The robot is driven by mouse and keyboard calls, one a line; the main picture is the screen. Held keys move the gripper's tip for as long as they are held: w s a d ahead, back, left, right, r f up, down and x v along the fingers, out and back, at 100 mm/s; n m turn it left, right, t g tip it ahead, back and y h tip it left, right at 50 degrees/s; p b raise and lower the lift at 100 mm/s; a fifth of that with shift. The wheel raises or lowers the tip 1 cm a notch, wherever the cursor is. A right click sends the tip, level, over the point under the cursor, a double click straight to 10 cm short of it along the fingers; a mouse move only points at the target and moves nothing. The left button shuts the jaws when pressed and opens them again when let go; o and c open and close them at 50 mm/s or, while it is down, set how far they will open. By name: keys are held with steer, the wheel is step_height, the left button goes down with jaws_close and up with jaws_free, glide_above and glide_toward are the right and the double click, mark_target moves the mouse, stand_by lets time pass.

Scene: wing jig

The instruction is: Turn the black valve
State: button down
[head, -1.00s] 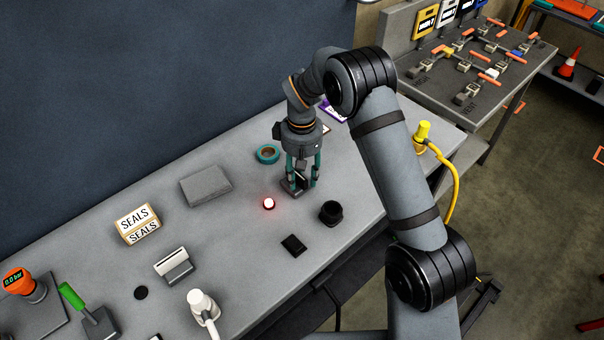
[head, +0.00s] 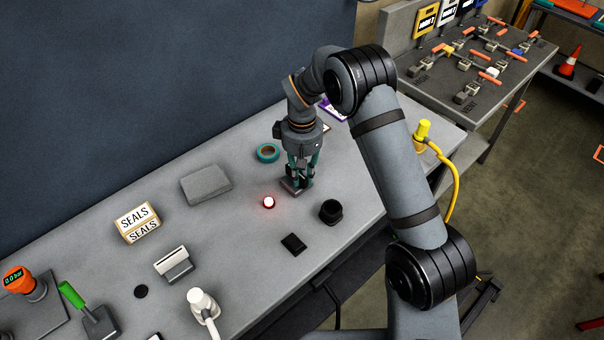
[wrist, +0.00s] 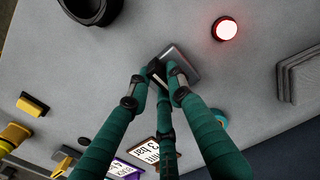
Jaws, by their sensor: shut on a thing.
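The black valve stands on the grey bench, with its dark base (head: 294,188) showing under my gripper (head: 303,177). In the wrist view the valve's grey base plate (wrist: 183,64) shows just beyond the fingertips. My gripper (wrist: 160,75), with teal fingers, points down and is shut on the valve's black handle. The fingers hide most of the handle, so its exact angle cannot be told.
A lit red-white lamp (head: 268,202) stands close left of the valve. A black round cup-like part (head: 331,211) is to the front right. A teal tape roll (head: 268,153) and a grey block (head: 206,185) lie behind and left. Bare bench lies between them.

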steer(key=shift+f+m+b, duration=0.1)
steer(key=shift+m+b, duration=0.3)
steer(key=shift+b, duration=0.05)
steer(key=shift+s+a+f+m+b, duration=0.1)
steer(key=shift+s+a+m+b, duration=0.1)
steer(key=shift+m+b, duration=0.8)
steer(key=m+b, duration=0.2)
steer(key=m, duration=0.1)
steer(key=m+b, duration=0.2)
steer(key=shift+s+a, duration=0.15)
steer(key=shift+a, duration=0.2)
steer(key=m+b, duration=0.1)
steer(key=m, duration=0.2)
steer(key=m+b, duration=0.2)
steer(key=shift+a+m, duration=0.4)
steer(key=shift+a+r+m+b, duration=0.15)
steer(key=shift+m+b, duration=0.4)
steer(key=shift+m, duration=0.55)
steer(key=shift+a+r+m+b, duration=0.15)
steer(key=shift+m+b, duration=0.35)
steer(key=shift+m, duration=0.6)
steer(key=shift+f, duration=0.1)
steer(key=c, duration=1.6)
jaws_free()
steer(key=shift+c, duration=0.2)
steer(key=shift+o, duration=0.4)
